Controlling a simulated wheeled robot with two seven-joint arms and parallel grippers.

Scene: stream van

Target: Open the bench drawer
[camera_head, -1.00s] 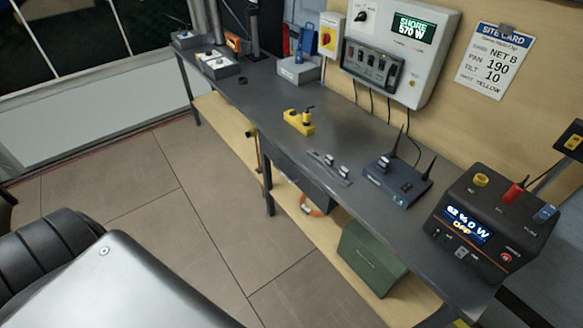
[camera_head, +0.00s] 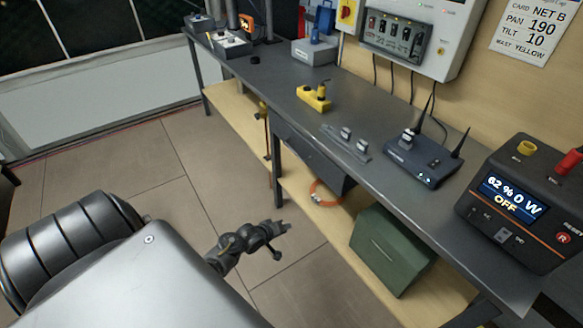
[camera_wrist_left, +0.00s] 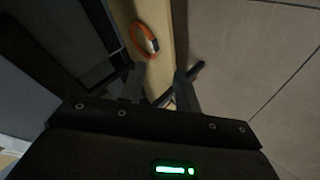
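The grey bench (camera_head: 330,128) runs from the back left to the front right. Its dark drawer (camera_head: 308,160) hangs under the top, above the lower shelf, and looks shut; I cannot make out its handle clearly. My left gripper (camera_head: 284,228) is in front of the bench, below and left of the drawer and apart from it. In the left wrist view its two fingers (camera_wrist_left: 158,88) are spread with nothing between them. A dark shape at the left of that view may be the drawer's side. My right gripper is not in view.
On the lower wooden shelf (camera_head: 345,230) are an orange coil (camera_head: 323,193) and a green case (camera_head: 390,250). The bench top carries a yellow block (camera_head: 314,97), a router (camera_head: 420,160) and a power unit (camera_head: 525,205). The tiled floor before the bench is clear.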

